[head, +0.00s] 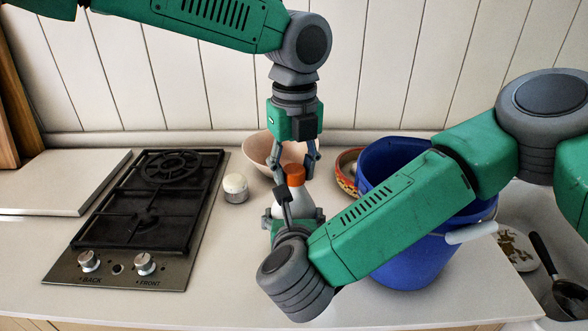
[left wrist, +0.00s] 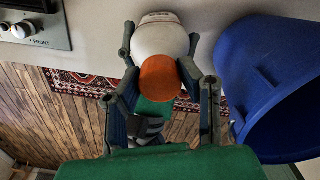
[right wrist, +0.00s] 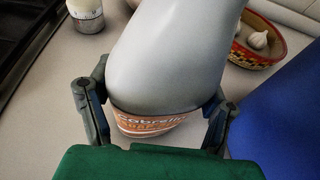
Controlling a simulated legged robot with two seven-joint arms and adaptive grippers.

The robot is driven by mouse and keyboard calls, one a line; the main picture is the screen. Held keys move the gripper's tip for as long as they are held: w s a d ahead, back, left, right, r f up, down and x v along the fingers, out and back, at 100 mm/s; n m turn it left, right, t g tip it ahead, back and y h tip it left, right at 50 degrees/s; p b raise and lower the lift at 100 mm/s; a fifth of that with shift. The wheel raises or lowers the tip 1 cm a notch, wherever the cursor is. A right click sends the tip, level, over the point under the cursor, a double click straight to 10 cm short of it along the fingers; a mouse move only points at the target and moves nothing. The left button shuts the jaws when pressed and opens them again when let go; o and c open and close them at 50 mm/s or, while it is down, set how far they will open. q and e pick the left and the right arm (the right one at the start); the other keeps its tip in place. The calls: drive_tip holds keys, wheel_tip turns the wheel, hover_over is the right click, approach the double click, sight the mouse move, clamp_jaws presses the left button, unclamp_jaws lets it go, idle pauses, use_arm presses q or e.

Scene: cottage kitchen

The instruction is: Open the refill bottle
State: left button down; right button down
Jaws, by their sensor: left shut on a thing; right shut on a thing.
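The refill bottle (head: 310,205) is white with an orange cap (head: 295,174) and stands on the counter in the middle of the head view. Its body fills the middle of the right wrist view (right wrist: 165,65), with an orange label low down. My left gripper (head: 298,165) points down from above, shut on the orange cap, which also shows between its fingers in the left wrist view (left wrist: 160,78). My right gripper (right wrist: 155,108) is shut around the lower body of the bottle, a finger on each side. In the head view my right arm hides part of the bottle.
A blue bucket (head: 420,245) stands close to the right. Behind are a pale bowl (head: 258,150) and a patterned bowl (head: 346,180), holding garlic in the right wrist view.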

use_arm(q)
drive_tip(key=n, duration=0.6)
drive_tip(key=shift+r, duration=0.1)
drive_tip(key=n, duration=0.5)
drive_tip(key=shift+d, duration=0.1)
drive_tip(key=n, duration=0.9)
drive_tip(key=shift+w, duration=0.1)
use_arm(e)
drive_tip(key=shift+s+a, duration=0.1)
use_arm(q)
drive_tip(key=c, duration=1.1)
unclamp_jaws()
